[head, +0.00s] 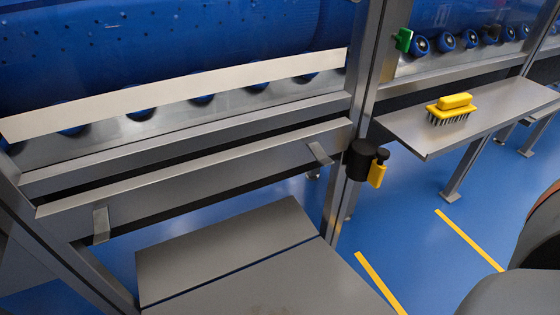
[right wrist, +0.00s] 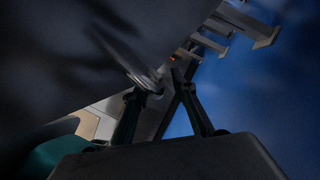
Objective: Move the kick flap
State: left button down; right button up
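The long grey metal panel (head: 200,172) below the blue tub in the head view looks like the kick flap. It slopes across the front of the frame, with a bent metal tab (head: 101,223) near its left end and another (head: 320,153) near its right end. No gripper is near it in the head view. My right gripper (right wrist: 160,85) shows in the right wrist view with its two dark fingers spread apart. I see nothing held between them. Dark and metal shapes behind them are too dim to name. My left gripper is not in view.
A yellow brush (head: 451,109) lies on a grey shelf (head: 480,112) at right. A black and yellow fitting (head: 368,162) juts from the metal post. A green part (head: 403,39) sits higher. Grey flat plates (head: 215,245) lie low in front. Blue floor (head: 420,200) with yellow lines is open at right.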

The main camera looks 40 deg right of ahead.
jog(key=shift+w+a, duration=0.1)
grip_shut()
jog(key=shift+w+r+p, duration=0.1)
jog(key=shift+r+p, duration=0.25)
jog(key=shift+r, duration=0.25)
jog(key=shift+w+r, duration=0.15)
jog(key=shift+r, duration=0.2)
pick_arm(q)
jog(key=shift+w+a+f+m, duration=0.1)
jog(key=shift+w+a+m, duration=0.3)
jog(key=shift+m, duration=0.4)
pick_arm(e)
jog(key=shift+r+m, duration=0.15)
jog(key=shift+m, duration=0.25)
grip_release()
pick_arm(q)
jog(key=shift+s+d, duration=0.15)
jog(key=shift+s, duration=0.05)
